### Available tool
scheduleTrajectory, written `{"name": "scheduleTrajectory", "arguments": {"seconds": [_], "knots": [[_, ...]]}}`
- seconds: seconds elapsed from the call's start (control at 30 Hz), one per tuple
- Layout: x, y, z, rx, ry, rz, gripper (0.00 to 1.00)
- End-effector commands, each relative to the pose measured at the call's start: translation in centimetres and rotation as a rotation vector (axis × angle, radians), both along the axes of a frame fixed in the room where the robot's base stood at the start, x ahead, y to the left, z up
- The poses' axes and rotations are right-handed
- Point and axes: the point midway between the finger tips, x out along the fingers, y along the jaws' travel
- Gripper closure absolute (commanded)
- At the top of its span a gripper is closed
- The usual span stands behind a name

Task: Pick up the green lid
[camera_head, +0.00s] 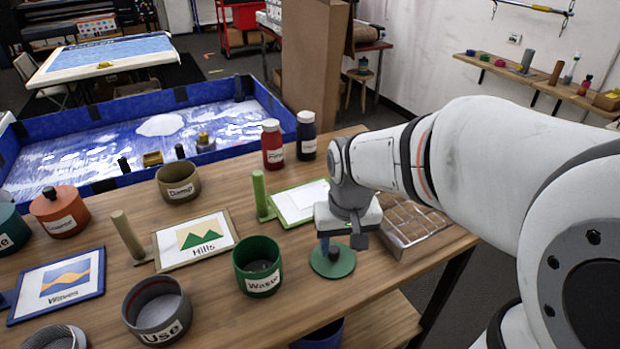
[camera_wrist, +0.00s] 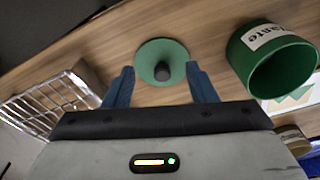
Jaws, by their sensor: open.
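The green lid (camera_head: 327,266) is a flat round disc with a dark knob, lying on the wooden table near its front edge. It also shows in the wrist view (camera_wrist: 149,53), with its dark knob upright. My gripper (camera_head: 343,240) is above the lid in the head view and hides part of it. In the wrist view my gripper's two blue fingers (camera_wrist: 162,86) are apart, one on each side of the lid's near part, with the knob between them. Nothing is held. I cannot tell the exact height of the fingertips over the lid.
A green "Waste" pot (camera_head: 258,272) stands open just left of the lid; it is at right in the wrist view (camera_wrist: 262,50). A wire rack (camera_head: 412,222) lies to the right. A green-framed board (camera_head: 297,203), a "Hills" picture (camera_head: 170,250) and a grey "Use" pot (camera_head: 157,325) stand nearby.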

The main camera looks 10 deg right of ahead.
Motion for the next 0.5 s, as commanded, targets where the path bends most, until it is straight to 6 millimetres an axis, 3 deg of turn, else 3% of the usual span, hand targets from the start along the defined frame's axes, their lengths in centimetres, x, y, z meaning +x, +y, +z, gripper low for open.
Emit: {"name": "scheduleTrajectory", "arguments": {"seconds": [0.1,0.2,0.5], "knots": [[2.9,-0.1,-0.1,0.000,0.051,-0.002,0.49],[4.5,-0.2,-0.7,0.001,0.078,-0.002,0.49],[5.8,-0.2,-3.2,0.002,0.103,-0.001,0.49]]}}
